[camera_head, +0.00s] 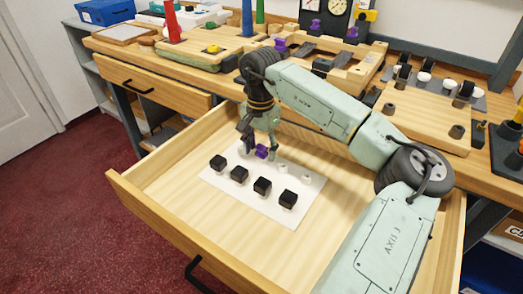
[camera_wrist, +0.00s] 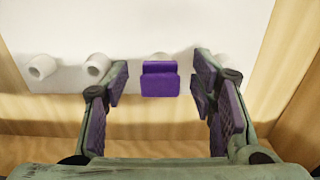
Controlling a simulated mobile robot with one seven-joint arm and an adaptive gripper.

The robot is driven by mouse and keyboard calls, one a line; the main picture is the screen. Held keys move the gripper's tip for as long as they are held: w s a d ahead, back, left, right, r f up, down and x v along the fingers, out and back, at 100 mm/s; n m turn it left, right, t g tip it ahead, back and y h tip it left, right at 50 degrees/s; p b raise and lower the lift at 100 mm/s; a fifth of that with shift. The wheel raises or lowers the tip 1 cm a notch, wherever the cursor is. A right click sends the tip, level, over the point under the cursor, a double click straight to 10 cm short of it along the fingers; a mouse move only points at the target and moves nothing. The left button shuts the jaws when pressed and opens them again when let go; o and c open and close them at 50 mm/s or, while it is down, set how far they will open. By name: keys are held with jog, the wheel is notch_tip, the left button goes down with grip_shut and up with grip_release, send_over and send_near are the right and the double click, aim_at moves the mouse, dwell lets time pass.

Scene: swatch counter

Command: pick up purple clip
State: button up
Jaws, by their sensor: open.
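A purple clip (camera_head: 262,151) is in the open drawer, on the far side of a white sheet (camera_head: 292,213). In the wrist view the purple clip (camera_wrist: 160,81) shows near the middle, in the gap between the fingers and a little beyond them. My gripper (camera_wrist: 158,90) is open, with one purple-padded finger on each side of the clip and space on both sides. In the head view my gripper (camera_head: 258,146) points down at the clip, and its fingers partly hide the area around it. I cannot tell how high the fingertips are above the sheet.
Several black clips (camera_head: 262,187) stand in a row on the sheet's near side. White pegs (camera_wrist: 97,65) stand in line with the purple clip. The drawer's front wall (camera_head: 180,225) bounds the space.

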jog(key=shift+c, duration=0.6)
jog(key=c, duration=0.8)
jog(key=shift+o, duration=0.2)
jog(key=shift+r, duration=0.15)
